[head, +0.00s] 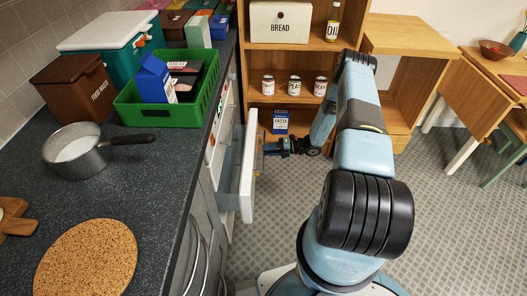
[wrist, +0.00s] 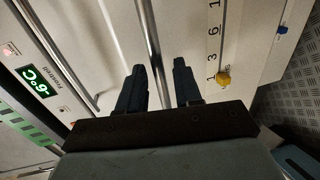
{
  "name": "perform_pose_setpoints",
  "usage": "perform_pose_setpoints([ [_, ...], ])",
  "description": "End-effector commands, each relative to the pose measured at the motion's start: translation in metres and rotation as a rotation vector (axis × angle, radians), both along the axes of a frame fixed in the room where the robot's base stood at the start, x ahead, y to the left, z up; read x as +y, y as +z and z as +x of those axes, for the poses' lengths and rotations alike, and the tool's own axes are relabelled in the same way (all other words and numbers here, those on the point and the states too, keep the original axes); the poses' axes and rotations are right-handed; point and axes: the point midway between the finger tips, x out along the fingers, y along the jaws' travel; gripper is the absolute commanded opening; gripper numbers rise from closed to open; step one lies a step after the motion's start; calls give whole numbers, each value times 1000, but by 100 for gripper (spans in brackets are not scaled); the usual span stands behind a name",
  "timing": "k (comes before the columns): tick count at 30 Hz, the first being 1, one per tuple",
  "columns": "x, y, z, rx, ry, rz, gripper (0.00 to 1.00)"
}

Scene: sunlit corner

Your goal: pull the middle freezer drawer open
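The freezer (wrist: 60,125) is built in under the counter, with a green display reading -6°C. One drawer (head: 248,165) stands pulled out, its pale front well clear of the freezer and a clear bin behind it. My gripper (head: 263,149) is at the outer side of this front. In the wrist view, the metal bar handle (wrist: 147,35) runs between the two fingers of my gripper (wrist: 159,68). The fingers are apart, with a gap visible beside the bar. Another bar handle (wrist: 75,70) lies to the left, nearer the display. The fingertips' contact with the handle cannot be told.
A wooden shelf (head: 290,65) with cans stands behind my gripper. The counter (head: 140,185) holds a saucepan (head: 78,152) and a green crate (head: 160,116). Tiled floor (head: 275,220) right of the drawer is clear.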

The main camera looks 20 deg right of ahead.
Motion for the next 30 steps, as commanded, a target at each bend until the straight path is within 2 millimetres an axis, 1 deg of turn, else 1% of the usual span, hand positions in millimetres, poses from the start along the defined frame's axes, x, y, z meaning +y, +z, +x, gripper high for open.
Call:
perform_pose_setpoints([
  [1,7,-1,2,-1,2,1,34],
  [6,20,-4,7,0,1,1,34],
  [10,23,-5,8,0,1,1,34],
  [17,24,-5,8,0,0,1,34],
  [20,24,-5,8,0,0,1,26],
  [28,23,-5,7,0,0,-1,0],
  [30,23,-5,7,0,0,-1,0],
])
